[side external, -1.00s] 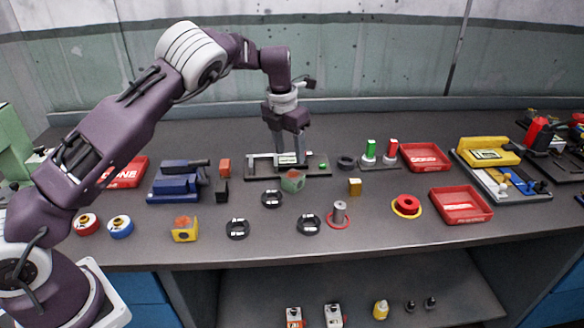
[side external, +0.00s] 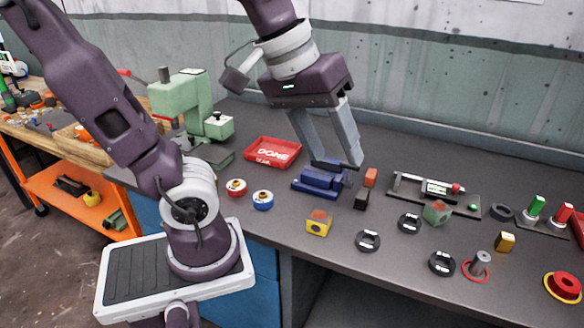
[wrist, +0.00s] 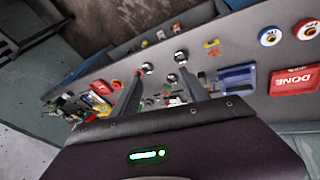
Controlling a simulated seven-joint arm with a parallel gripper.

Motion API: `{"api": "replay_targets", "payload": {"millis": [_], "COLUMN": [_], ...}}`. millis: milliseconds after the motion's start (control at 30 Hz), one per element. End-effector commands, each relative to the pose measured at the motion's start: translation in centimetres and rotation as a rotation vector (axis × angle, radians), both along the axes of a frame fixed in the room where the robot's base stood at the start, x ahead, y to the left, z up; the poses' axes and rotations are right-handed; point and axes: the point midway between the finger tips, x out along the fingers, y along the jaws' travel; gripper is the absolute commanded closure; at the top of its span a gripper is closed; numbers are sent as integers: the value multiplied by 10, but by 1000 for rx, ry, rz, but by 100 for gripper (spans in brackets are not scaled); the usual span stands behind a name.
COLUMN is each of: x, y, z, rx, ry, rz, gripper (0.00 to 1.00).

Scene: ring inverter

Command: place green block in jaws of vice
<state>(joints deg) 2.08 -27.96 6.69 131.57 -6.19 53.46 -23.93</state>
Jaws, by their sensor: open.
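The blue vice (side external: 318,182) stands on the table in the side view, left of centre; it also shows at the right in the wrist view (wrist: 238,78). A dull green cube with a reddish face (side external: 437,212) sits near the long grey fixture; I cannot tell which of the two is meant. My gripper (side external: 340,160) is open and empty, its fingers spread and tips overlapping the vice in the side view. The wrist view suggests it is well above the table.
A red tray (side external: 272,151) lies left of the vice. A red block (side external: 370,177) and a black block (side external: 361,199) are just right of it. A yellow cube (side external: 318,223), black rings (side external: 368,241) and a grey fixture (side external: 435,189) occupy the front and right.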

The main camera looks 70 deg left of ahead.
Motion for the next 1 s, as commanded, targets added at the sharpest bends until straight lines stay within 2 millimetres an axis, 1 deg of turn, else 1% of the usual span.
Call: {"api": "replay_targets", "payload": {"millis": [33,100,200,300,567,633,667,733,767,800,867,900,967,1000], "x": [-23,-45,-59,-61,-60,-57,-52,-28,-12,14,59,90,137,168], "y": [-1,1,3,3,3,3,2,1,2,5,14,23,37,48], "z": [-8,-19,-29,-32,-31,-28,-24,-9,-1,9,18,19,15,7], "rx": [99,230,331,351,346,328,304,197,134,43,-81,-150,-226,-262], "ry": [-46,-87,-109,-110,-111,-106,-97,-57,-31,11,82,126,186,222], "rz": [-143,-316,-441,-468,-465,-451,-432,-342,-280,-182,-14,100,267,376], "gripper": [48,48,47,47,47,47,47,47,47,47,47,47,47,47]}}
